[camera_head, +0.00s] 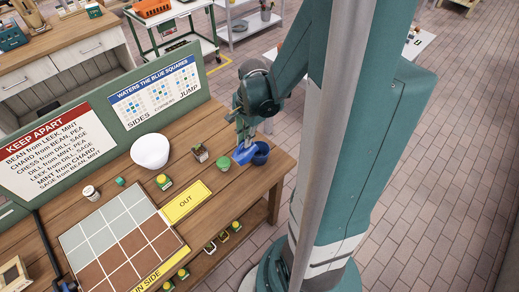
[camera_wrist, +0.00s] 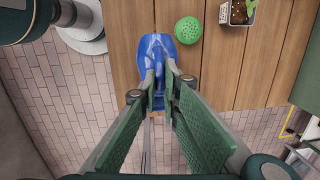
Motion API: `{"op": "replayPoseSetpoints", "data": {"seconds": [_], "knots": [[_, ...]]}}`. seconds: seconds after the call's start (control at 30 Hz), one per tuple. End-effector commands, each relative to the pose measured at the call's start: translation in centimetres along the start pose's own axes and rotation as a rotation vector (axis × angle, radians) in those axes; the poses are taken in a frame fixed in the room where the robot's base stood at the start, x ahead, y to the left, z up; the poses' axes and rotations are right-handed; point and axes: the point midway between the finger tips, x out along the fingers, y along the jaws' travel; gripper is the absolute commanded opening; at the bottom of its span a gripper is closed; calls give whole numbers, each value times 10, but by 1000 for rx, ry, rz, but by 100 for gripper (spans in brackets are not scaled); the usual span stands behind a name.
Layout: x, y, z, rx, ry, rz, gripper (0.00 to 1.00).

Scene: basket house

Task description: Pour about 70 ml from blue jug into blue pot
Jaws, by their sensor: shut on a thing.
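My gripper (camera_head: 243,136) is shut on the blue jug (camera_head: 243,155) near the right end of the wooden bench. In the wrist view the jug (camera_wrist: 157,45) lies ahead of the fingers (camera_wrist: 165,88), and it looks tilted. The darker blue pot (camera_head: 261,153) stands close to the right of the jug in the head view, near the bench's edge. I cannot tell whether the jug touches it. The pot is not clearly distinct in the wrist view. The inside of the jug and any liquid do not show.
A green dotted round thing (camera_wrist: 188,30) is beside the jug. A small planted container (camera_head: 199,152), a white bowl-like object (camera_head: 150,150) and a yellow OUT mat (camera_head: 186,202) are farther left. A tiled grid (camera_head: 103,233) and sign board (camera_head: 60,150) occupy the bench's left.

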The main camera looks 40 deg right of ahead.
Motion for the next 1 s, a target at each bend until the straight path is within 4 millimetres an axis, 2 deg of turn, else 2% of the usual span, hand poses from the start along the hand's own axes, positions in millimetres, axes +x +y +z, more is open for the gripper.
{"op": "replayPoseSetpoints", "data": {"seconds": [0.13,0.43,1.0], "knots": [[2,0,12,-10,49,-3,0],[12,1,23,-19,184,-6,0],[14,2,24,-16,220,-7,0]]}}
